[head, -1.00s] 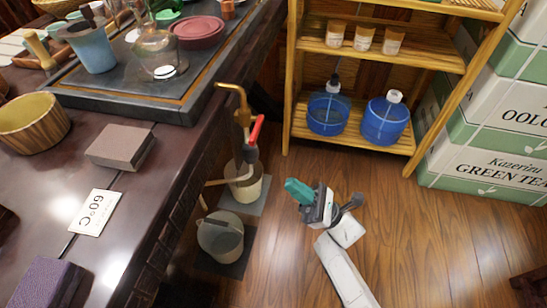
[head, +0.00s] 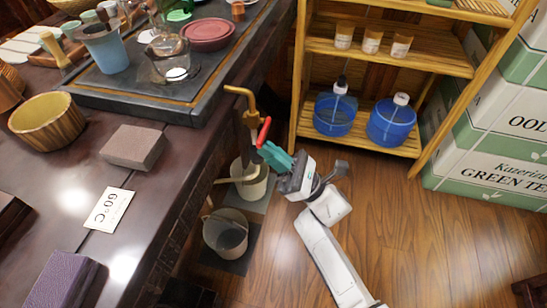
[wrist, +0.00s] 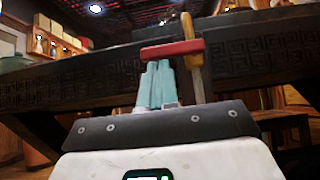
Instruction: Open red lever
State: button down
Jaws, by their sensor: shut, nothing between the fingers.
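The red lever (head: 264,131) is on a brass tap (head: 247,105) beside the table's edge in the head view. In the wrist view the red lever (wrist: 172,50) lies level across the picture, joined at its right end to the upright brass pipe (wrist: 197,75). My gripper (head: 266,150) has teal fingers, shut and empty. Its tips are at the lower end of the lever in the head view. In the wrist view the fingertips (wrist: 157,66) are just under the lever; I cannot tell whether they touch it.
A cream bucket (head: 250,183) stands below the tap and a grey bucket (head: 226,236) stands nearer. The dark table (head: 165,165) is on the left. A wooden shelf (head: 365,143) with blue bottles stands behind.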

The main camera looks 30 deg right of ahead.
jog(key=shift+s+a+r+m+t+h+p, duration=0.1)
jog(key=shift+r+m+t+h+p, duration=0.1)
jog(key=shift+m+t+h, duration=0.4)
jog(key=shift+s+a+r+m+t+h+p, duration=0.15)
jog(key=shift+m+t+h, duration=0.25)
jog(key=shift+m, duration=0.4)
notch_tip(320, 180, up, 7)
jog(key=m+h+p, duration=0.5)
jog(key=m, duration=0.2)
jog(key=m+h+p, duration=0.5)
jog(key=m, duration=0.1)
jog(key=m+h+p, duration=0.5)
jog(key=m+h, duration=0.1)
jog(key=m, duration=0.1)
jog(key=shift+m, duration=0.3)
jog(key=shift+w+d+r+m+g+h+p, duration=0.15)
jog(key=shift+m+g+p, duration=0.1)
jog(key=shift+m+p, duration=0.15)
jog(key=shift+d+m+g+h+p, duration=0.15)
jog(key=shift+m+g+p, duration=0.15)
jog(key=shift+p, duration=0.15)
jog(key=shift+a+f+b, duration=0.15)
jog(key=shift+f+b, duration=0.25)
